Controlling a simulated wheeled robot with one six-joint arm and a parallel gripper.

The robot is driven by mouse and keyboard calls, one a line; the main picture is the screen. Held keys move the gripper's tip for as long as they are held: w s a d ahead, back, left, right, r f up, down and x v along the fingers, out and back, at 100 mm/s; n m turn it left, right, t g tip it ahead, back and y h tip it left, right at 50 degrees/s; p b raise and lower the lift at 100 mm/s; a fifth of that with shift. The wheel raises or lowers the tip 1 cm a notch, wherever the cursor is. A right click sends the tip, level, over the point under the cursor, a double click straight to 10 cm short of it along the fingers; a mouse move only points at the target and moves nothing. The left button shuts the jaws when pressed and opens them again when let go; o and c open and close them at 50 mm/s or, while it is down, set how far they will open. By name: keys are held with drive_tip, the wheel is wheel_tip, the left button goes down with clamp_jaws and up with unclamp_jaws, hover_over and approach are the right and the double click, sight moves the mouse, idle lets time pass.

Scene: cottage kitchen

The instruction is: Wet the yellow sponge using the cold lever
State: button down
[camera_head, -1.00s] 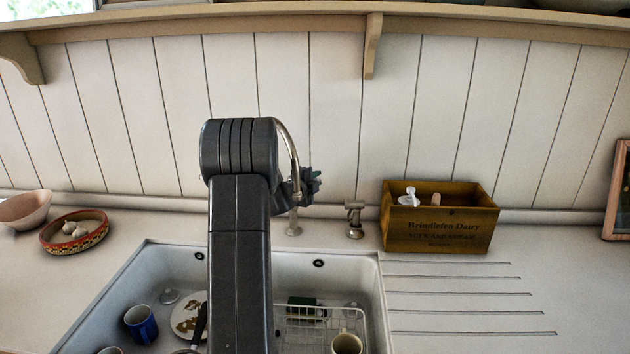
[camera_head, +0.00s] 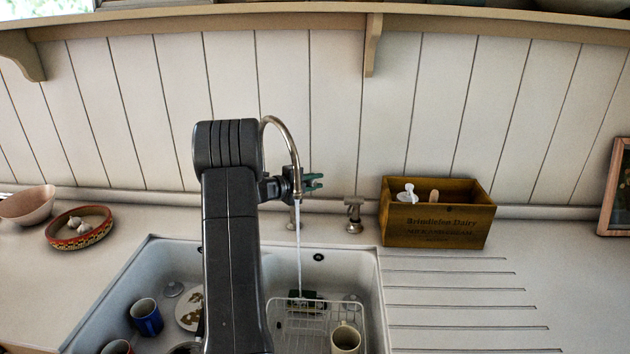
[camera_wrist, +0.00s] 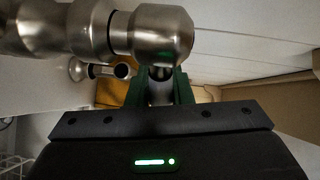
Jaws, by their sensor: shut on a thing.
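Water runs from the curved metal tap (camera_head: 282,124) straight down into the sink (camera_head: 150,262). The stream lands at or beside a small dark green and yellowish block (camera_head: 308,297) at the wire rack; it looks like the sponge, but is too small to be sure. My gripper (camera_head: 315,182), with green fingers, is beside the spout, above the sink's back edge. In the wrist view my gripper (camera_wrist: 160,88) is shut on a metal lever (camera_wrist: 160,92) below a rounded metal tap body (camera_wrist: 160,38). I cannot read any cold mark on the lever.
A wire rack (camera_head: 286,332) in the sink holds a cream mug (camera_head: 346,338). A blue mug (camera_head: 146,316) and a dirty plate (camera_head: 188,312) lie left of my arm. A short metal fitting (camera_head: 354,216) and a wooden box (camera_head: 436,222) stand right of the tap.

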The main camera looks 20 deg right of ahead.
idle(0.4)
drive_tip(key=c, duration=1.3)
unclamp_jaws()
drive_tip(key=shift+a, duration=0.15)
drive_tip(key=b+v, duration=0.3)
drive_tip(key=v, duration=1)
drive_tip(key=shift+a, duration=0.35)
